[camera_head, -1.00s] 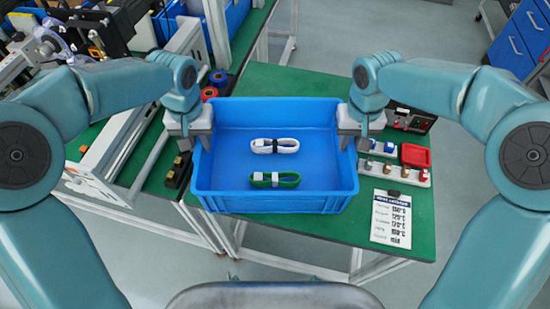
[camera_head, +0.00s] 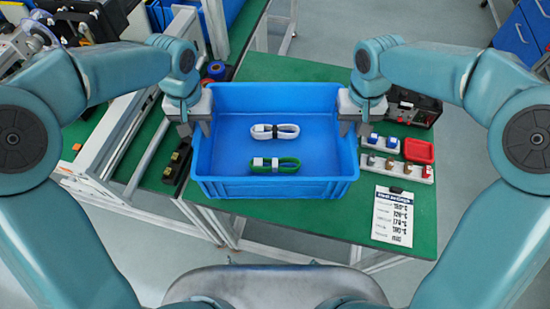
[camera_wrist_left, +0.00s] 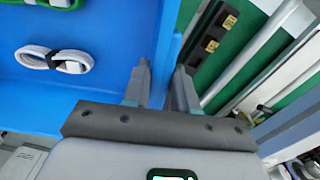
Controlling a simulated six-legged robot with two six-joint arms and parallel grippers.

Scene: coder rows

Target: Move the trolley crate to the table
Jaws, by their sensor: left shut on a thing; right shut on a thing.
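The blue crate (camera_head: 300,187) is over the green table (camera_head: 410,255). I cannot tell whether its base touches the top. Inside it lie a white cable bundle (camera_head: 288,131) and a green cable bundle (camera_head: 262,166). My left gripper (camera_head: 195,125) is shut on the crate's left wall. My right gripper (camera_head: 350,125) is shut on its right wall. In the left wrist view my left gripper (camera_wrist_left: 162,85) has one finger on each side of the blue crate wall (camera_wrist_left: 168,45), and both bundles show inside the crate.
Right of the crate are a rack of small parts (camera_head: 395,168), a red tray (camera_head: 417,149), a black case (camera_head: 412,105) and a paper sheet (camera_head: 393,216). A black block with yellow parts (camera_head: 178,160) and a white frame (camera_head: 125,150) are to the left. Bare tabletop lies behind the crate.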

